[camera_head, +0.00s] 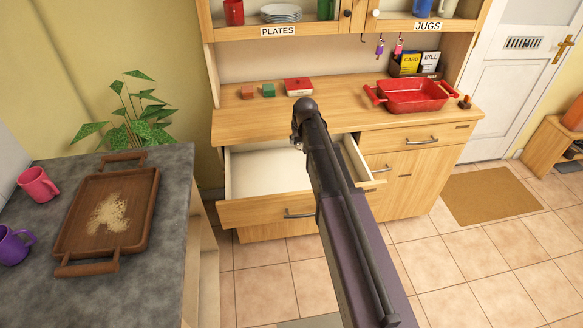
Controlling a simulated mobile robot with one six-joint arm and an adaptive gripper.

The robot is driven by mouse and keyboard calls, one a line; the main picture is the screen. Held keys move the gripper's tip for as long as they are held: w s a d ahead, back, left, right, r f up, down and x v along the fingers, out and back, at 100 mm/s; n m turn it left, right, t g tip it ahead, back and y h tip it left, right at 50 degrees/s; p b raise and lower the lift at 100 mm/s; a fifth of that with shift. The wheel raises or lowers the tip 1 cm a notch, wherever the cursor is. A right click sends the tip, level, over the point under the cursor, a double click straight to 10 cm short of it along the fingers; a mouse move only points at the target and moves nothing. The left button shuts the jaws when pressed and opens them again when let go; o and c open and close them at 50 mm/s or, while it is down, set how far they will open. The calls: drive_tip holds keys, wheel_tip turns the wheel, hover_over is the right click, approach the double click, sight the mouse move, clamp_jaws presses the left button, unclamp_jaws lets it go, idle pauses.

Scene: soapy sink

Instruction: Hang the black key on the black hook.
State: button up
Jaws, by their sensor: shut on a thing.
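My dark arm reaches up the middle of the view to a rounded joint above the open drawer. My gripper is hidden behind this arm, so neither its fingers nor anything between them shows. I cannot make out a black key. Two keys hang under the right-hand wall cupboard: one purple (380,48) and one pink (398,47). Small hooks hold them, but they are too small to tell a black hook apart.
The drawer (268,212) stands open below the wooden counter (340,107); its visible inside looks empty. A red dish (415,95) and card holder (414,70) stand on the counter's right. A grey worktop (170,210) with a brown tray (140,228) is at left.

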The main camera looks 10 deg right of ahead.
drive_tip(key=shift+a+f+b, duration=0.25)
drive_tip(key=shift+f+b, duration=0.2)
drive_tip(key=shift+f, duration=0.1)
drive_tip(key=b, duration=0.6)
hover_over(296, 176)
wheel_tip(296, 176, down, 6)
drive_tip(key=shift+s+f, duration=0.2)
drive_tip(key=shift+s, duration=0.15)
wheel_tip(296, 176, down, 5)
drive_tip(key=b, duration=0.5)
drive_tip(key=shift+f+b, duration=2.3)
drive_tip(key=shift+b, duration=0.2)
drive_tip(key=shift+f, duration=0.2)
drive_tip(key=o, duration=0.9)
drive_tip(key=shift+o, duration=0.2)
